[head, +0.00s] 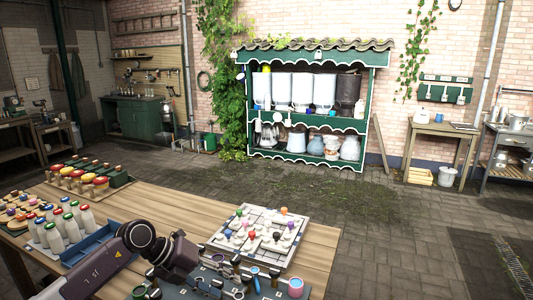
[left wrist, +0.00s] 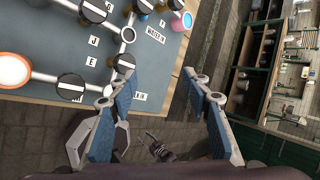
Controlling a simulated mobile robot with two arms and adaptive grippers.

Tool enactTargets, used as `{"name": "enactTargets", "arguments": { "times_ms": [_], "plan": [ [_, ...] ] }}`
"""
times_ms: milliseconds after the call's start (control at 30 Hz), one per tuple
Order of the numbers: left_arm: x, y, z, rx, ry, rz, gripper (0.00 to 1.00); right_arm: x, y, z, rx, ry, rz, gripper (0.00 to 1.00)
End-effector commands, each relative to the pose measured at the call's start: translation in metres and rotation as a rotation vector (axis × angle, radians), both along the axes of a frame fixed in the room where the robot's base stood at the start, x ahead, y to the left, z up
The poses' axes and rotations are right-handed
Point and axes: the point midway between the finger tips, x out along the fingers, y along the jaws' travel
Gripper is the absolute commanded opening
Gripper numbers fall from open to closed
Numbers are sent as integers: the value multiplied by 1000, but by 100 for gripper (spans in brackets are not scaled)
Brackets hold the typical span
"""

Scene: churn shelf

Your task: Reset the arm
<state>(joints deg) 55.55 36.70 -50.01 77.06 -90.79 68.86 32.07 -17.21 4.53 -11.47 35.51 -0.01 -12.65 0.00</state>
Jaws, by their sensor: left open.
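My left arm comes in from the lower left of the head view, bent at a dark joint. The left finger overlaps the edge of the grey lettered board (left wrist: 120,100) in the picture; contact cannot be told.
The wooden table (head: 165,205) bears a white board with coloured knobs (head: 258,235), a blue crate (head: 90,245) and milk bottles (head: 72,228). A green roofed shelf (head: 308,157) stands against the brick wall. Paved floor between is clear.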

Motion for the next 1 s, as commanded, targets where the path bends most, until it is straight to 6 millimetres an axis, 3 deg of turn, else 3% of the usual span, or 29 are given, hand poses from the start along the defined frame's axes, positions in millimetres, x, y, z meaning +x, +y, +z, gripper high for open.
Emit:
{"name": "enactTargets", "arguments": {
  "times_ms": [33, 100, 200, 300, 367, 500, 567, 667, 767, 867, 1000],
  "plan": [
    [-10, -40, 4, -128, -26, -14, 44, -3, 0, 0, -1, 4, 0, 44],
    [-16, -83, 25, -308, -71, -2, 44, -4, 0, 0, 0, 5, 0, 44],
    [-24, -125, 61, -558, -114, 60, 44, -3, 0, 0, -1, 5, 0, 44],
    [-27, -143, 99, -794, -139, 170, 44, -2, 0, 0, -1, 3, 0, 44],
    [-26, -142, 118, -923, -143, 260, 44, -2, 0, 0, 0, 2, 0, 44],
    [-19, -114, 147, -1181, -123, 527, 44, -1, 0, 0, 0, 2, 0, 44],
    [-15, -93, 148, -1266, -101, 664, 44, -1, 0, 0, 0, 1, 0, 44],
    [-12, -52, 134, -1372, -43, 912, 44, 0, 0, 0, 0, 0, 0, 44],
    [-18, -9, 102, -1425, 34, 1180, 44, 0, 0, 0, 0, -1, 0, 44],
    [-37, 32, 56, -1424, 136, 1455, 44, 1, 0, 0, -1, -2, 0, 44],
    [-89, 74, -20, -1327, 317, 1827, 44, 1, 0, 0, 0, -3, 0, 44]
  ]
}}
